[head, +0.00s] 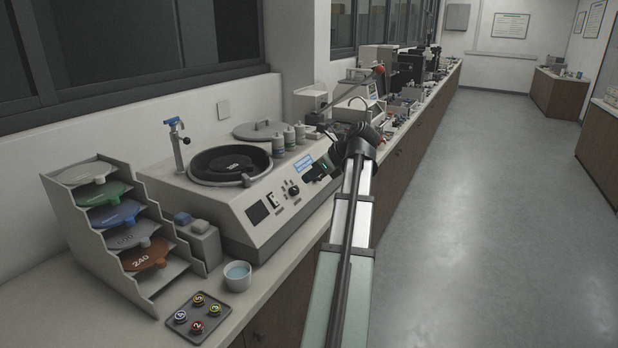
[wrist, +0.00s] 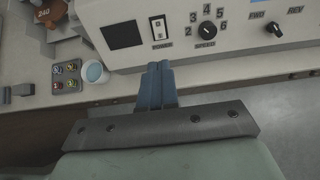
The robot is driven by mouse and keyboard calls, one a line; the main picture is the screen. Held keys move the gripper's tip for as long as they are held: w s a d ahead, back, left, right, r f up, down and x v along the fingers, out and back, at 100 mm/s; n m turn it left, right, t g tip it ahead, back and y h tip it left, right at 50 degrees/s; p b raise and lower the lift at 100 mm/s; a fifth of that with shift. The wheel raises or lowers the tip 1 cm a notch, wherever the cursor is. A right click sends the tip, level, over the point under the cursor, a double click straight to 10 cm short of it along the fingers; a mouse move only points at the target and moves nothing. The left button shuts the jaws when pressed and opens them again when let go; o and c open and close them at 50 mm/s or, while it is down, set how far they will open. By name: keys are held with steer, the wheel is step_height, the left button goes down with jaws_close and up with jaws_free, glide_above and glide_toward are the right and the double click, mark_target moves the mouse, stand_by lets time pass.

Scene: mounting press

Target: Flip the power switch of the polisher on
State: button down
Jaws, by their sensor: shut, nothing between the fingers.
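The polisher (head: 240,195) stands on the bench with its sloped grey front panel facing the aisle. Its power switch (wrist: 158,27) is a white rocker in a dark frame, above the POWER label in the wrist view. It also shows small in the head view (head: 273,201), left of the speed knob. Whether the rocker is on or off is too small to tell. My gripper (wrist: 158,66) is shut and empty, its two blue fingers together. In the wrist view the fingertips appear just below the POWER label, apart from the switch.
The speed knob (wrist: 206,28) is right of the switch, a dark display (wrist: 123,35) left. A white cup (head: 238,275) and a tray of numbered buttons (head: 213,310) stand on the bench, beside a rack of discs (head: 90,225). Several bottles (head: 290,138) stand behind the panel.

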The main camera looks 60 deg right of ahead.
mark_target(278, 202)
steer(key=shift+s+f, duration=0.2)
steer(key=shift+f, duration=0.35)
steer(key=shift+f, duration=0.1)
steer(key=x, duration=1.4)
steer(key=shift+w+f, duration=0.1)
steer(key=shift+f, duration=0.05)
steer(key=shift+r, duration=0.85)
